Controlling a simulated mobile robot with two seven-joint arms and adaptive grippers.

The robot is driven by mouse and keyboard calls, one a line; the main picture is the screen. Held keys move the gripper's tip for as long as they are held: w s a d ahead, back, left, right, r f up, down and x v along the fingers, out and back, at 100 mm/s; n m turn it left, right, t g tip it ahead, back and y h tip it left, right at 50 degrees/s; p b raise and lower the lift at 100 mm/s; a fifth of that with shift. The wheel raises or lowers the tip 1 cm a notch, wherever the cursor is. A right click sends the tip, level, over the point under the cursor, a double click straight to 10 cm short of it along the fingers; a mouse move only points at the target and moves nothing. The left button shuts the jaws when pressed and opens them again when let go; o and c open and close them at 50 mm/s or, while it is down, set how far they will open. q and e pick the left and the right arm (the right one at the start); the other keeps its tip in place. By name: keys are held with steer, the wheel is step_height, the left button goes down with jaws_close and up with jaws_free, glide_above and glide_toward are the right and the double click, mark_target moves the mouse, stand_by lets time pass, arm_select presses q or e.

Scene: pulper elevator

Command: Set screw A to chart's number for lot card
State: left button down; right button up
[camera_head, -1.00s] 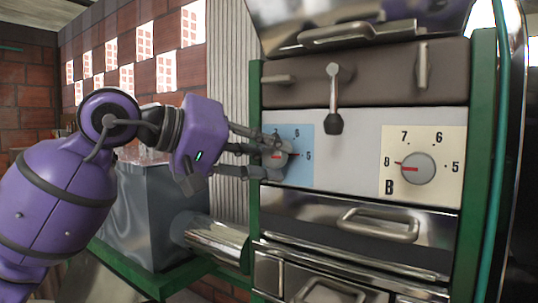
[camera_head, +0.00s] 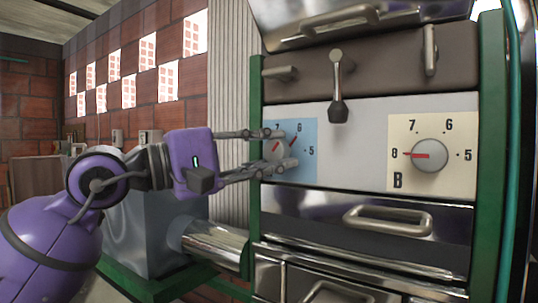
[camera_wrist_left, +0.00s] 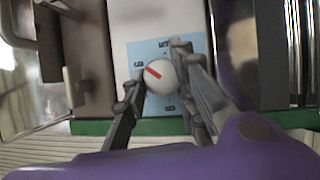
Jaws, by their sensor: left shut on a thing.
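Screw A is a pale round knob (camera_head: 276,152) with a red pointer line, on a light blue plate (camera_head: 307,160) at the left of the white panel. My left gripper (camera_head: 278,149) is shut on the knob, one finger above and one below. In the left wrist view the fingers flank the knob (camera_wrist_left: 160,78), and its red line aims at about the 6. On the blue plate I can read 5, 6 and 7 in the head view; the left part is hidden by the fingers. No chart or lot card shows. My right gripper is not in view.
Knob B (camera_head: 430,155), on a cream plate, points at 8. A hanging lever (camera_head: 338,90) is between the two plates, slightly above. A drawer handle (camera_head: 388,219) sticks out below the panel. A green post (camera_head: 256,210) stands just left of screw A.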

arm_select(q)
steer(key=shift+a+r+n+t, duration=0.15)
steer(key=shift+r+n+t, duration=0.25)
steer(key=shift+n, duration=0.5)
steer(key=c, duration=1.5)
jaws_free()
steer(key=shift+f, duration=0.1)
steer(key=shift+f, duration=0.2)
steer(key=shift+s+a+f, duration=0.1)
steer(key=shift+a, duration=0.2)
steer(key=v, duration=1.1)
steer(key=shift+s+a+f, duration=0.1)
steer(key=shift+a+f, duration=0.05)
